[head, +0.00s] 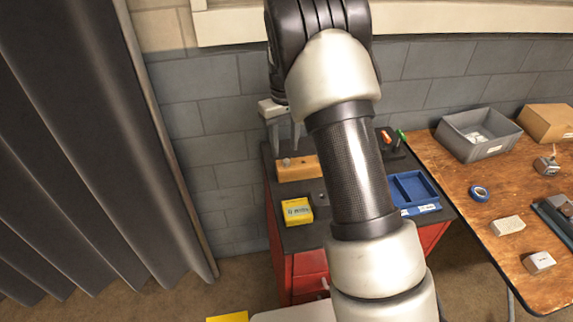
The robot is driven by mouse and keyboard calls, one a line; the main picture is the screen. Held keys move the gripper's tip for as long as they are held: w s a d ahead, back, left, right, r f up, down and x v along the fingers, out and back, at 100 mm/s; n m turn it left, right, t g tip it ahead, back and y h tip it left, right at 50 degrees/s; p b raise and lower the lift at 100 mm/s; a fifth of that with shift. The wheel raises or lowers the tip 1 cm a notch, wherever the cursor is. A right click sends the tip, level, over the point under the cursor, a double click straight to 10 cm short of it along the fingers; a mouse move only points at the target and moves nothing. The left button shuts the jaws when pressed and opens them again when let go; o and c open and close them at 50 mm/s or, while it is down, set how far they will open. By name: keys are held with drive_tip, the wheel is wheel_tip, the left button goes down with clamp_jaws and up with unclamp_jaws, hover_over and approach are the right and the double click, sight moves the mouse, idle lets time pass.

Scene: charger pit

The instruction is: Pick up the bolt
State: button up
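My gripper (285,142) hangs over the dark top of the red cabinet (331,219), its two fingers pointing down and spread apart with nothing seen between them. A wooden block (300,173) lies just below the fingertips. A small grey knob-like piece (286,161) shows at the block's left end, close under the fingers; it may be the bolt's head, but it is too small to be sure. Another tiny grey piece (322,196) lies on the cabinet top beside my arm; I cannot tell what it is. My arm hides part of the cabinet top.
A yellow box (297,211) sits in front of the block. A blue tray (424,188) lies right of my arm. A wooden table with a grey bin (466,147), blue tape roll (480,193) and small boxes stands at right. A block wall is close behind.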

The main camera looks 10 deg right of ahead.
sight(286, 161)
drive_tip(key=f, duration=0.4)
drive_tip(key=shift+s+d+f, duration=0.1)
drive_tip(key=shift+d+f, duration=0.1)
drive_tip(key=shift+d, duration=0.05)
clamp_jaws()
drive_tip(key=shift+r, duration=0.1)
wheel_tip(286, 161, up, 10)
drive_tip(key=shift+p, duration=0.35)
